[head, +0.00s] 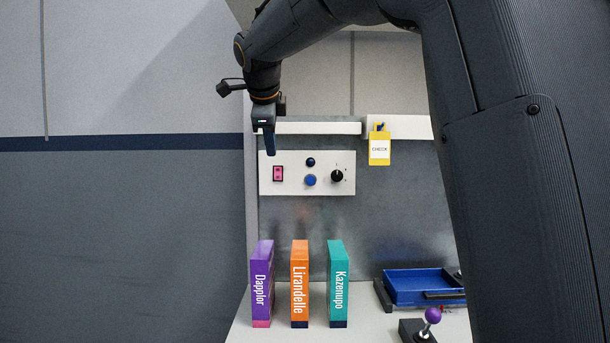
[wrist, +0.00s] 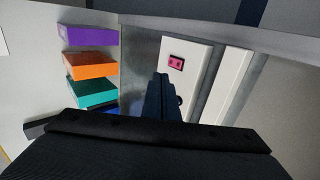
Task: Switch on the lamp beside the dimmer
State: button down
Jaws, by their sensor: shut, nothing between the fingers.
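A white control panel (head: 265,188) is fixed to the grey back wall. It has a pink rocker switch (head: 278,173) in a dark frame at its left. A small dark blue dome (head: 311,162) sits above a brighter blue round button (head: 311,180) in the middle; the dome looks unlit. A black dimmer knob (head: 337,176) with marks around it is at the right. My gripper (head: 270,152) is shut and empty, pointing down near the panel's upper left, above the switch in the picture. In the wrist view the fingertips (wrist: 161,78) appear beside the pink switch (wrist: 177,62); the blue parts are hidden.
Purple (head: 262,280), orange (head: 300,280) and teal (head: 338,280) boxes stand upright below the panel. A blue tray (head: 415,284) and a purple-topped joystick (head: 432,316) are at the right. A yellow "CHECK" holder (head: 379,148) hangs right of the panel, under a white ledge (head: 320,128).

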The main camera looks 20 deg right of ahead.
jog(key=shift+d, duration=0.1)
dwell(0.3)
jog(key=p, duration=0.2)
send_near(278, 178)
notch_tip(278, 178, down, 4)
jog(key=w, duration=0.2)
jog(key=shift+w+d+f, duration=0.25)
jog(key=shift+w+d, duration=0.3)
jog(key=shift+w, duration=0.25)
jog(key=shift+w+f+b, duration=0.15)
jog(key=shift+f+b, duration=0.05)
jog(key=shift+b, duration=0.65)
jog(key=shift+r, duration=0.3)
